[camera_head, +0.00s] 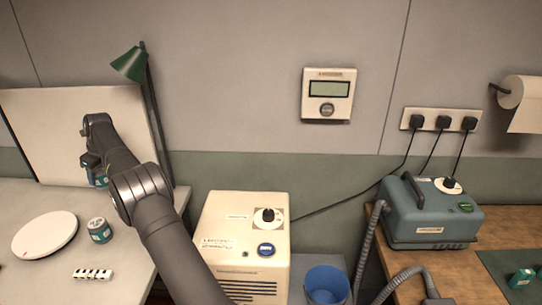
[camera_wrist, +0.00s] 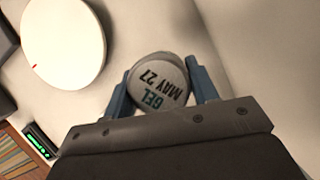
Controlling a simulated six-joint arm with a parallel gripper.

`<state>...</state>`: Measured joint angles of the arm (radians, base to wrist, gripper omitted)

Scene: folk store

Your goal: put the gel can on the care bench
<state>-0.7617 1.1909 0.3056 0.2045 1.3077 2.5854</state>
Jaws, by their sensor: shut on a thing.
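The gel can shows its pale lid marked "GEL MAY 27" (camera_wrist: 157,88) in the wrist view. My gripper (camera_wrist: 161,84) is shut on it, with one blue finger on each side. In the head view my gripper (camera_head: 92,161) is at the left, above the back of the white bench (camera_head: 40,265). The teal side of the held can (camera_head: 101,181) partly shows beside my arm. I cannot tell from the head view whether its base touches the bench. Which surface is the care bench is not marked.
On the white bench are a round white plate (camera_head: 45,235), another teal can (camera_head: 99,230) and a small white rack (camera_head: 92,274). A green lamp (camera_head: 130,64) and a pale board (camera_head: 45,130) stand behind. A cream machine (camera_head: 243,245) and wooden bench (camera_head: 400,260) are rightward.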

